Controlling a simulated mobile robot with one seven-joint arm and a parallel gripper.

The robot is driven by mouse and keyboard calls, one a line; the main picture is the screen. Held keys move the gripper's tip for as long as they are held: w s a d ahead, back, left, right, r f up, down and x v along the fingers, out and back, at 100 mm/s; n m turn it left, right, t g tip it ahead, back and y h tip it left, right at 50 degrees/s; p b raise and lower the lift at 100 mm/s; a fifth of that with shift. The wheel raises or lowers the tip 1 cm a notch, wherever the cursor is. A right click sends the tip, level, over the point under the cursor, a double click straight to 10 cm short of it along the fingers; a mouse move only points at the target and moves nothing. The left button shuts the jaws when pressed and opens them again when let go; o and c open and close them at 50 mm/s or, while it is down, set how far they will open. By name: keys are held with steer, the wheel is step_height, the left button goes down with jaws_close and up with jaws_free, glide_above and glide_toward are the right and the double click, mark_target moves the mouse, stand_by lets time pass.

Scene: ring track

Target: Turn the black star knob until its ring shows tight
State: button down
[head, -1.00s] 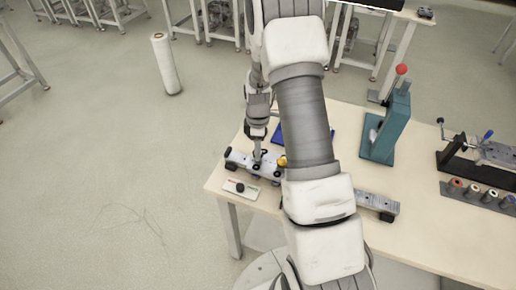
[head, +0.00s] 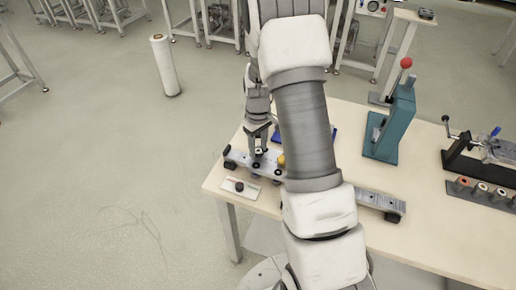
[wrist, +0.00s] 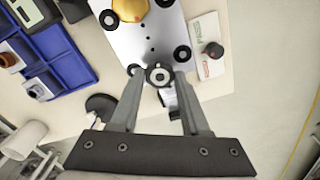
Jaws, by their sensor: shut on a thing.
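My gripper (wrist: 159,78) is shut on a small black knob with a pale ring (wrist: 158,75) at the end of a silver plate (wrist: 148,42). A fingertip lies on each side of the knob. The ring's reading is too small to tell. In the head view my gripper (head: 258,151) is at the left part of the fixture rail (head: 238,156), pointing down; its fingertips partly hide the knob. Several other black round knobs and a yellow part (wrist: 130,8) are on the plate.
A white card with a black knob (wrist: 212,50) lies beside the plate. A blue bin (wrist: 60,45) is on the other side. A teal press (head: 393,125) and a black clamp fixture (head: 470,165) stand to the right. My arm hides the table's middle.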

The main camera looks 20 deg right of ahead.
steer(key=m, duration=0.3)
steer(key=shift+w+r+m+b, duration=0.1)
steer(key=shift+r+m+b, duration=0.1)
steer(key=shift+m+b, duration=0.2)
steer(key=m, duration=0.3)
steer(key=shift+m, duration=0.3)
steer(key=m, duration=0.4)
steer(key=shift+w+r, duration=0.1)
steer(key=shift+m, duration=1.9)
steer(key=shift+d, duration=0.1)
steer(key=c, duration=0.7)
jaws_free()
steer(key=o, duration=0.3)
steer(key=shift+s, duration=0.2)
